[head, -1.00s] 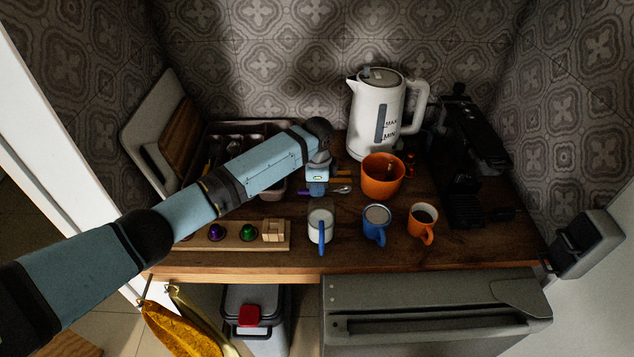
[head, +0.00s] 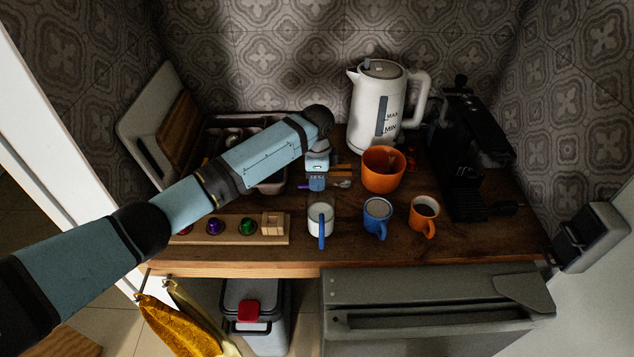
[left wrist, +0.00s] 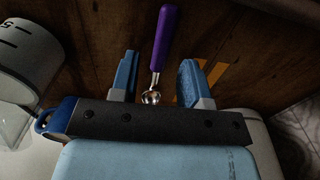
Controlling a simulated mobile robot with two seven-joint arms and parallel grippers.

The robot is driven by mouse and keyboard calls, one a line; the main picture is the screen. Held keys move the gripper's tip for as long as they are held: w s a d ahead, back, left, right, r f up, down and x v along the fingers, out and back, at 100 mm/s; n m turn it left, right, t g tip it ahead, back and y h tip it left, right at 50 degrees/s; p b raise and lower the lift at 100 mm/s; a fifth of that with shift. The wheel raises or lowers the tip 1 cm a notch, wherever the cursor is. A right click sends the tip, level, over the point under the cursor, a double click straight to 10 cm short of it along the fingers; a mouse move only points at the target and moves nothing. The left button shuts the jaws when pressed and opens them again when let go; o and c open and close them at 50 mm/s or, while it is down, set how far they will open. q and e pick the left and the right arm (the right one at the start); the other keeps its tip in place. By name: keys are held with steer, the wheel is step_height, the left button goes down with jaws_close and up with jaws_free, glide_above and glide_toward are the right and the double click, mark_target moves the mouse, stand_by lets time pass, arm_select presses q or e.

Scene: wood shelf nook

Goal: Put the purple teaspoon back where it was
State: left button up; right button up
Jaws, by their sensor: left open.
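The purple teaspoon (head: 303,186) lies on the wooden counter behind the white mug, its silver bowl pointing right in the head view. My left gripper (head: 317,185) is over its middle, pointing down, and hides part of it. In the left wrist view the teaspoon (left wrist: 164,42) runs between the two blue fingers of my open left gripper (left wrist: 158,80), with its handle reaching past the fingertips. Neither finger visibly presses on it. A cutlery tray (head: 272,187) stands at the back left, partly hidden by my left arm. My right gripper is out of view.
A white mug (head: 319,219), blue mug (head: 377,217) and small orange mug (head: 424,214) line the front. A large orange cup (head: 383,170), a kettle (head: 378,105) and a black coffee machine (head: 462,150) stand behind and right. A capsule holder (head: 200,238) lies front left.

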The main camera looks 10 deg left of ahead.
arm_select(q)
step_height(320, 180, up, 12)
steer(key=shift+r, duration=0.25)
steer(key=shift+s, duration=0.1)
